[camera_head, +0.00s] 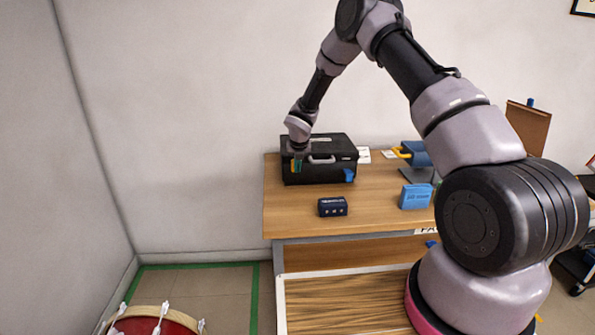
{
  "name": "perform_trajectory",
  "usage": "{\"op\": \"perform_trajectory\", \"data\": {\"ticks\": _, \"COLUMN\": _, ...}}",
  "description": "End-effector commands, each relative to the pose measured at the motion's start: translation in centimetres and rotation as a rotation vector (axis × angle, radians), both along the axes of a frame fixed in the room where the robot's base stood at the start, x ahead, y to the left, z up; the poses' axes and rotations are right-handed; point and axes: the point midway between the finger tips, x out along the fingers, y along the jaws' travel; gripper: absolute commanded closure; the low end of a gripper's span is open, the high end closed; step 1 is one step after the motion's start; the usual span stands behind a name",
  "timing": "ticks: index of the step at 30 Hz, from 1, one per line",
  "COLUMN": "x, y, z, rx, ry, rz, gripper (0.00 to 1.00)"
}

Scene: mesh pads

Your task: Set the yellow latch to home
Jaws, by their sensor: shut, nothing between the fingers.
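The black case (325,168) stands on the wooden table, with a grey handle (322,160) on its front. A blue latch (349,175) is at the right of that front. A small yellow and green piece (296,166) shows at the front left, directly below my gripper; it may be the yellow latch, but it is too small to tell its position. My gripper (299,156) is shut and empty, pointing down at the case's front left. Its fingertips are dark and small, and I cannot tell whether they touch the piece.
A dark blue box (332,207) and a lighter blue box (416,196) lie on the table (378,215). A blue device with a yellow part (401,152) stands behind, partly hidden by my arm. The table's front left is clear. A red drum (155,324) is on the floor.

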Motion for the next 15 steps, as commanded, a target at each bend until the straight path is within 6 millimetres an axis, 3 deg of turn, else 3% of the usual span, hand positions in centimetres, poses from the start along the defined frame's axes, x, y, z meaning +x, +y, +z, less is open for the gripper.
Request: {"op": "perform_trajectory", "data": {"ticks": 15, "x": -0.1, "y": 0.0, "z": 1.1, "rx": 0.0, "ry": 0.001, "rz": 0.001, "gripper": 1.0}}
